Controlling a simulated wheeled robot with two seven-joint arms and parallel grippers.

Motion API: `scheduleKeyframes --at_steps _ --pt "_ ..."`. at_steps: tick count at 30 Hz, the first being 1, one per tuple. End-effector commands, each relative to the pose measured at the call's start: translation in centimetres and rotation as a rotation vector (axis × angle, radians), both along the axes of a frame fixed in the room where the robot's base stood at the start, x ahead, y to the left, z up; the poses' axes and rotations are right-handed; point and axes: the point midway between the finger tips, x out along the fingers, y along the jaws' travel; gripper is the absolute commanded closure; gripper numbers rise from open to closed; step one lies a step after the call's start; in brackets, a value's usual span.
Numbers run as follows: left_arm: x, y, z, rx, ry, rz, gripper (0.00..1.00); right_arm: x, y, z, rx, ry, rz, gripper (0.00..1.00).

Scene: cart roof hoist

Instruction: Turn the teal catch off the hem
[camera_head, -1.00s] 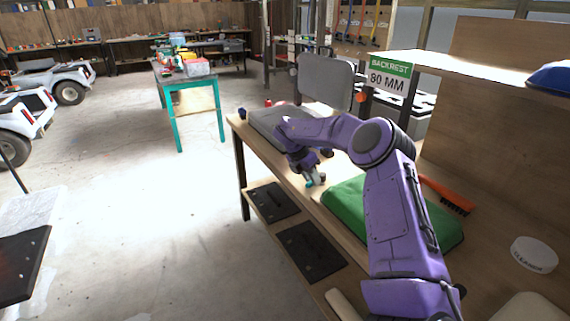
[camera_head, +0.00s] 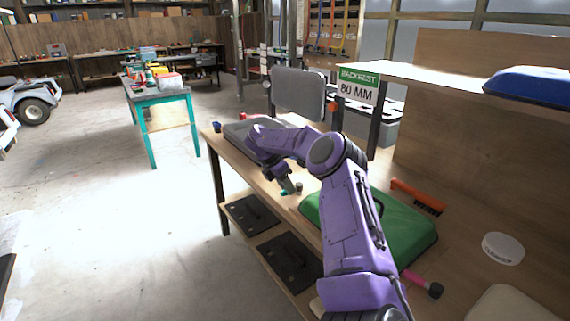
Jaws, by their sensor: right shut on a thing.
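My right gripper (camera_head: 288,188) is low over the wooden workbench (camera_head: 232,157), pointing down at its front edge, left of the green cushion. It is shut on a small teal piece (camera_head: 284,193), mostly hidden by the fingers. I cannot tell whether this is the teal catch. A small dark knob-like bit (camera_head: 299,187) shows just right of the fingers. No hem can be made out. My left gripper is not in view.
The green cushion (camera_head: 410,232) lies close to my right arm. An orange brush (camera_head: 416,196), a pink-handled tool (camera_head: 424,285) and a round white tin (camera_head: 503,248) lie to the right. A grey pad (camera_head: 298,92) stands behind.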

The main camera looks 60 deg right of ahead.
Motion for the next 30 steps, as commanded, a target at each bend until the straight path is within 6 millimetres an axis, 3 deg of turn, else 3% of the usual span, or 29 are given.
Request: scheduleKeyframes --at_steps 1,3,14,24,30 --pt "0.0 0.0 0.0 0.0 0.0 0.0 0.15 0.0 0.0 0.1 -0.002 -0.001 -0.002 0.74" --pt "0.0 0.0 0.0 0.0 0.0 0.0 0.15 0.0 0.0 0.1 -0.002 -0.001 -0.001 0.52" --pt "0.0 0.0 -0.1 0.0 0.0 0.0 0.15 0.4 0.2 0.6 -0.003 0.0 0.002 0.52" --pt "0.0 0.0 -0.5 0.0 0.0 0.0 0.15 2.9 2.0 7.4 -0.005 -0.001 0.0 0.52" --pt "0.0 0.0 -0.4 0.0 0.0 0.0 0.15 3.6 2.6 9.5 -0.002 0.0 0.0 0.52"
